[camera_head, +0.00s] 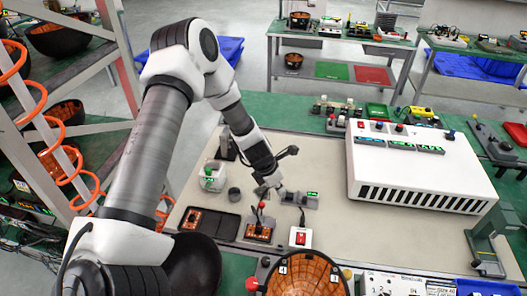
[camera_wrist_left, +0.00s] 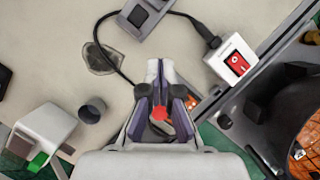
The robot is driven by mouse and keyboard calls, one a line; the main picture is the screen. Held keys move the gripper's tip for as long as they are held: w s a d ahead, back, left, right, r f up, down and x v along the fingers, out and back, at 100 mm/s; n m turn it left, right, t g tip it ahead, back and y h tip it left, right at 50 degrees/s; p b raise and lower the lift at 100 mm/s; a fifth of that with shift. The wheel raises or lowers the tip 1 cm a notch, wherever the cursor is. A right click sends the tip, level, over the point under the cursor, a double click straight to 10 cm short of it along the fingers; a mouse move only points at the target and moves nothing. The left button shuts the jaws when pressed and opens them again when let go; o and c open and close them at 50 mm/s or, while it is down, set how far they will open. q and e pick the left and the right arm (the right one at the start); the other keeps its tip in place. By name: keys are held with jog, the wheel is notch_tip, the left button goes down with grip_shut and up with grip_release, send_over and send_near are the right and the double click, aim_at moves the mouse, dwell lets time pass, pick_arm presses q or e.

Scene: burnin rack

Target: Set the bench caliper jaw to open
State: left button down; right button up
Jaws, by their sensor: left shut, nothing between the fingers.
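My left gripper (camera_wrist_left: 160,68) is shut and empty, apart from the device. A red knob (camera_wrist_left: 158,113) shows between the finger bases. My right gripper is not in view.
A white box with a red switch (camera_head: 300,237) and a black cable stands near the caliper. A red-knobbed lever unit (camera_head: 259,230) is close to my gripper. A large white instrument (camera_head: 420,165) fills the right.

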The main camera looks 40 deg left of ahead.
aim_at(306, 204)
pick_arm(q)
jog(key=f+b, duration=0.1)
jog(key=b, duration=0.1)
jog(key=d+f+b, duration=0.2)
jog(key=f+b, duration=0.1)
jog(key=shift+w+d+f+b, duration=0.1)
jog(key=shift+w+b, duration=0.25)
jog(key=shift+w, duration=0.05)
jog(key=b+x, duration=0.2)
jog(key=x, duration=0.1)
jog(key=a+b+x, duration=0.1)
jog(key=b+x, duration=0.2)
jog(key=shift+w+a+f, duration=0.15)
jog(key=shift+w, duration=0.1)
jog(key=shift+w+r+p, duration=0.7)
jog(key=shift+p, duration=0.15)
jog(key=shift+w+d+r, duration=0.25)
jog(key=shift+w+d, duration=0.6)
jog(key=shift+d, duration=0.05)
jog(key=shift+w+d, duration=0.1)
jog(key=shift+d, duration=0.05)
jog(key=shift+w+a+f, duration=0.1)
jog(key=shift+a+f, duration=0.05)
jog(key=shift+a, duration=0.1)
jog(key=shift+w+d+p, duration=0.4)
jog(key=shift+d+p, duration=0.1)
jog(key=shift+p, duration=0.15)
jog(key=shift+w+d, duration=0.2)
jog(key=shift+d, duration=0.05)
